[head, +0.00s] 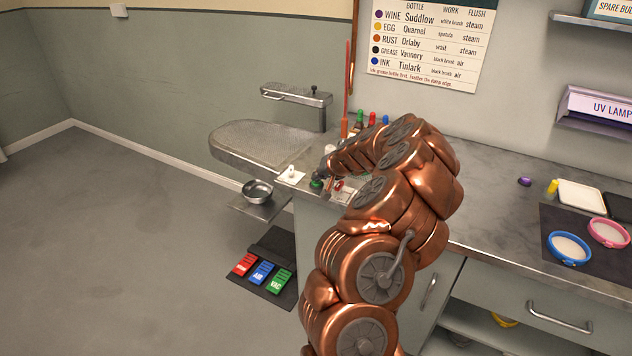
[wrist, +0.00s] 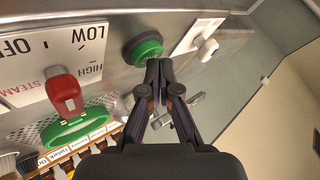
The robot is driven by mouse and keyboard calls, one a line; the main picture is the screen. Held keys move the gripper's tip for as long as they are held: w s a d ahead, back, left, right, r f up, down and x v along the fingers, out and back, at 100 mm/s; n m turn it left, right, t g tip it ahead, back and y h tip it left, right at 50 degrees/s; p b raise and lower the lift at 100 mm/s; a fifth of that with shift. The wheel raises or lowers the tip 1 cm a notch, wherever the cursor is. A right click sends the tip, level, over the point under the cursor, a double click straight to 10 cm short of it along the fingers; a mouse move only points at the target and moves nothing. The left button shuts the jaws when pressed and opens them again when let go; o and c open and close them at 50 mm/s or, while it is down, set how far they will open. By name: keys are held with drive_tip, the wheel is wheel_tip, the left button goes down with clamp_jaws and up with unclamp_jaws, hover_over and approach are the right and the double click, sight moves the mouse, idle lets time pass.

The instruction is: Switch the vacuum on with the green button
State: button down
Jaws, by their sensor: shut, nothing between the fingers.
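The green button (wrist: 142,47), a round cap on a dark base, is on the metal panel at the top middle of the wrist view. In the head view the green button (head: 316,184) shows small at the counter's front edge. My gripper (wrist: 158,64) is shut and empty. Its fingertips are at the button's lower right edge in the wrist view and overlap it; I cannot tell whether they touch. In the head view my gripper (head: 326,172) is just above the button, partly hidden by my arm.
Beside the button are a red steam knob (wrist: 62,92) on a LOW/OFF/HIGH plate and a white switch (wrist: 207,49). A green ring (wrist: 77,132) lies below the knob. Floor pedals, including a green VAC one (head: 281,281), and a metal bowl (head: 257,190) are left of the counter.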

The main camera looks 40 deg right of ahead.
drive_tip(key=shift+f, duration=0.2)
idle(0.4)
drive_tip(key=shift+f+b, duration=0.3)
drive_tip(key=shift+b, duration=0.35)
drive_tip(key=shift+a, duration=0.1)
drive_tip(key=shift+r, duration=0.45)
drive_tip(key=shift+r+p, duration=1.05)
drive_tip(key=shift+r, duration=1.95)
